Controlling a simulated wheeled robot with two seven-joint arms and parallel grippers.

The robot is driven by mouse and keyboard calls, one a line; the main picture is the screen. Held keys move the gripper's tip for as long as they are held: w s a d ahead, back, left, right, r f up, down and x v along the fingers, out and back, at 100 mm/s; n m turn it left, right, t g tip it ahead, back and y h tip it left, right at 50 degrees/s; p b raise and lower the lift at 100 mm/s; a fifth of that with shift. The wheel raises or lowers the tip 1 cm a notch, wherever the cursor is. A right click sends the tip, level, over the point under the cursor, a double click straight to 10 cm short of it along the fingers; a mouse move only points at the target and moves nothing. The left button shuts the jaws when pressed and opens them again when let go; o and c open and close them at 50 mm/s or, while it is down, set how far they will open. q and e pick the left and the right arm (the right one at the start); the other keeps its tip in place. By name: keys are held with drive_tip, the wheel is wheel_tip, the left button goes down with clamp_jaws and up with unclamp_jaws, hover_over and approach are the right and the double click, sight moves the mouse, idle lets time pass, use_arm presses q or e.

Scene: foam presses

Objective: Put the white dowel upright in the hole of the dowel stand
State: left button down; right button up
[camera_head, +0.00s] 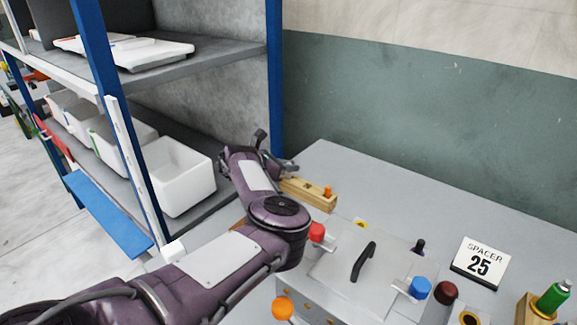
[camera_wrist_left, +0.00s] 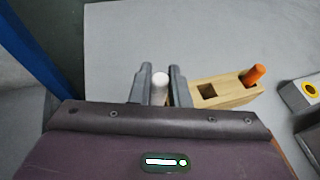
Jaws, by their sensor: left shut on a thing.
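My left gripper (camera_head: 277,158) is at the back left of the grey table, just left of the wooden dowel stand (camera_head: 306,194). In the left wrist view the gripper (camera_wrist_left: 160,76) is shut on the white dowel (camera_wrist_left: 160,88), whose pale round end shows between the two fingers. The dowel stand (camera_wrist_left: 222,98) is right beside the right finger there. Its square hole (camera_wrist_left: 208,92) is empty, and an orange dowel (camera_wrist_left: 254,75) stands in its far end. I cannot make out the white dowel in the head view. My right gripper is not in view.
A grey box with a black handle (camera_head: 363,262) and coloured knobs stands in front of the stand. A blue-posted shelf with white bins (camera_head: 178,178) is at left. The back table is clear.

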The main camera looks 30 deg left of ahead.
use_arm(q)
drive_tip(key=shift+f+b, duration=0.7)
drive_tip(key=shift+f, duration=0.2)
drive_tip(key=c, duration=1.3)
unclamp_jaws()
drive_tip(key=shift+s+a+r+p, duration=0.15)
drive_tip(key=shift+s+r+p, duration=0.15)
drive_tip(key=shift+p, duration=0.3)
drive_tip(key=p+v, duration=0.5)
drive_tip(key=v, duration=0.2)
drive_tip(key=shift+f+p, duration=0.15)
drive_tip(key=shift+p, duration=0.15)
